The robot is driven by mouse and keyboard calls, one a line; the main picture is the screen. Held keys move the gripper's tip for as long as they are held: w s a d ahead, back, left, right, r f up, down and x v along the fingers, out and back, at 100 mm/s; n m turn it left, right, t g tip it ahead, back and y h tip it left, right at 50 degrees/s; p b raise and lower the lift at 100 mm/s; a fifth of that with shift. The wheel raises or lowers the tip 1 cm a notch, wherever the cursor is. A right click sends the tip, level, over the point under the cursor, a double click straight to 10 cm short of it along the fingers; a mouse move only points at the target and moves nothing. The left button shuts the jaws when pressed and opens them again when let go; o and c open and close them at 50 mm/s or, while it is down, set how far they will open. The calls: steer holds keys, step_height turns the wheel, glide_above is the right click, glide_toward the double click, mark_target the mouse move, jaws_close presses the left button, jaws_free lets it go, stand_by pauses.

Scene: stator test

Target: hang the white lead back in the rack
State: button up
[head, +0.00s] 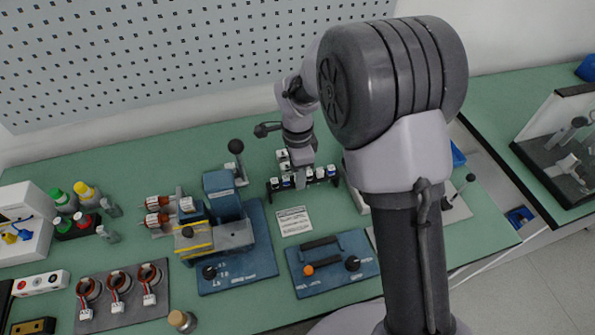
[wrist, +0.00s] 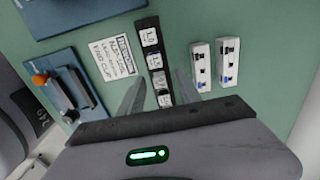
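My gripper (head: 298,160) points down over a dark strip with several white-labelled blocks (head: 330,172) at the back middle of the bench. In the wrist view the two grey fingers of my gripper (wrist: 153,76) are apart, with part of the dark strip (wrist: 150,28) showing between and beyond them. I see nothing held between them. I cannot make out a white lead in either view. A white stand (head: 22,250) at the far left carries small blue and yellow parts; I cannot tell whether it is the rack.
A printed card (head: 294,221) lies before the strip. A blue fixture with black handles (head: 335,270) and a blue-based machine (head: 240,255) stand nearer. Two white switch modules (wrist: 201,66) sit right of the strip in the wrist view. Coloured-cap bottles (head: 85,192) stand left.

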step_height(320, 180, up, 17)
steer(key=p, duration=0.6)
steer(key=shift+r, duration=0.2)
steer(key=s+d+r+n+t+b, duration=0.1)
steer(key=s+d+r+n+t, duration=0.1)
steer(key=s, duration=0.5)
steer(key=s+d+r+n+t+y+b, duration=0.1)
steer(key=s+d+n, duration=0.3)
steer(key=s, duration=0.4)
steer(key=s+d+r+n+t+y+b, duration=0.1)
steer(key=s+d+r+n+t+b, duration=0.1)
steer(key=s, duration=0.6)
steer(key=shift+d+r+n+t, duration=0.4)
steer(key=shift+d+r+n, duration=0.3)
steer(key=shift+d+n, duration=0.45)
steer(key=shift+s, duration=0.1)
